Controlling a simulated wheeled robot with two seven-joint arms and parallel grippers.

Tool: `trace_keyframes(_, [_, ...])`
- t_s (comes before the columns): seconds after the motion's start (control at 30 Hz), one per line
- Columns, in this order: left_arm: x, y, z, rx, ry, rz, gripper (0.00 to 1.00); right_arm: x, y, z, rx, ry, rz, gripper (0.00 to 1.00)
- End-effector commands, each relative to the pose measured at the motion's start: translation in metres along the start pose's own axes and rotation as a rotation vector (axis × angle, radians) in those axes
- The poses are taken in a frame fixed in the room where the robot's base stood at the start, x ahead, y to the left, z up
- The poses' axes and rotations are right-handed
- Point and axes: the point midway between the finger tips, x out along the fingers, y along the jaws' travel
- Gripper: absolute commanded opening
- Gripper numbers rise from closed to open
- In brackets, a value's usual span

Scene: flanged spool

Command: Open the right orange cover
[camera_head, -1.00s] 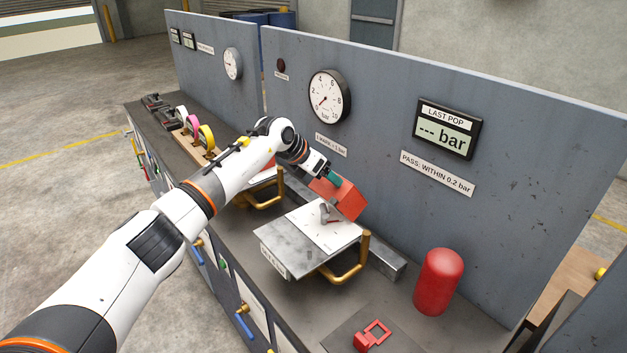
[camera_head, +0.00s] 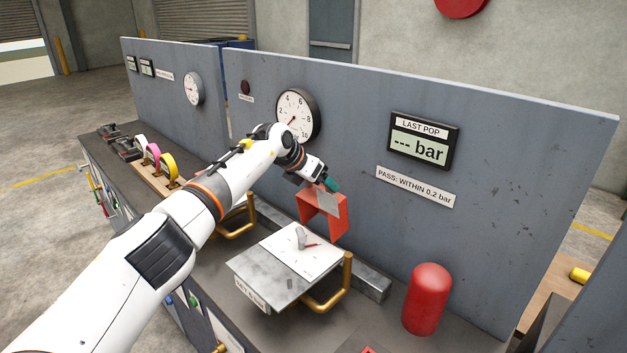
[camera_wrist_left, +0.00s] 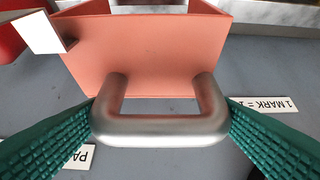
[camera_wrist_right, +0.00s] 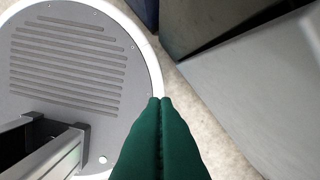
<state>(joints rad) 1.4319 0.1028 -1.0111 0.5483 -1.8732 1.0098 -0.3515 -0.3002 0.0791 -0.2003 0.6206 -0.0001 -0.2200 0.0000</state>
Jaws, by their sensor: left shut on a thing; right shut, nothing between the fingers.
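The orange-red cover (camera_head: 308,208) is a hollow box beside the backboard, behind the plate with the lever. Its open side faces the head camera. My left gripper (camera_head: 326,182) is at its top. In the left wrist view the cover (camera_wrist_left: 140,50) has a grey metal handle (camera_wrist_left: 160,128), and the green fingers of my left gripper (camera_wrist_left: 160,120) are shut on that handle. Whether the cover is hinged to the bench is hidden. My right gripper (camera_wrist_right: 160,102) is shut and empty in the right wrist view, over the floor and my base; the head view does not show it.
A metal and white plate (camera_head: 262,265) with a small lever (camera_head: 300,238) and a brass handle (camera_head: 338,290) is in front of the cover. A red cylinder (camera_head: 427,298) stands to the right. The grey backboard (camera_head: 360,130) with gauge (camera_head: 297,115) rises close behind.

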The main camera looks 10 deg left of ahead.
Motion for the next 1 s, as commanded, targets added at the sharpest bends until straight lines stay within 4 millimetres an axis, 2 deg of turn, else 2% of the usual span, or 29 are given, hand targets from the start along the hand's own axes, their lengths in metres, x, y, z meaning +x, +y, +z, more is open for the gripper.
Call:
trace_keyframes(0.03, [-0.004, -0.001, -0.006, 0.001, 0.015, -0.004, 0.39, 0.000, 0.000, 0.000, 0.000, 0.000, 0.000, 0.00])
trace_keyframes(0.17, [-0.004, -0.001, -0.006, 0.001, 0.016, -0.004, 0.39, -0.001, 0.000, 0.000, 0.000, 0.000, 0.000, 0.00])
trace_keyframes(0.2, [-0.004, -0.001, -0.006, 0.001, 0.016, -0.004, 0.81, -0.001, 0.000, 0.000, 0.000, 0.000, 0.000, 0.00])
trace_keyframes(0.3, [-0.004, -0.001, -0.005, 0.001, 0.014, -0.004, 0.98, -0.001, 0.000, 0.000, 0.000, 0.000, 0.000, 0.00])
trace_keyframes(0.73, [-0.006, -0.001, -0.002, 0.000, 0.006, -0.002, 0.99, 0.003, 0.000, 0.000, 0.000, 0.000, -0.001, 0.00])
trace_keyframes(0.87, [-0.018, -0.002, -0.001, 0.003, 0.008, -0.004, 0.99, 0.008, -0.001, -0.001, 0.000, 0.001, -0.001, 0.00])
trace_keyframes(1.0, [-0.039, -0.002, 0.000, 0.004, 0.010, -0.005, 0.99, 0.018, -0.001, -0.002, 0.000, 0.001, -0.001, 0.00])
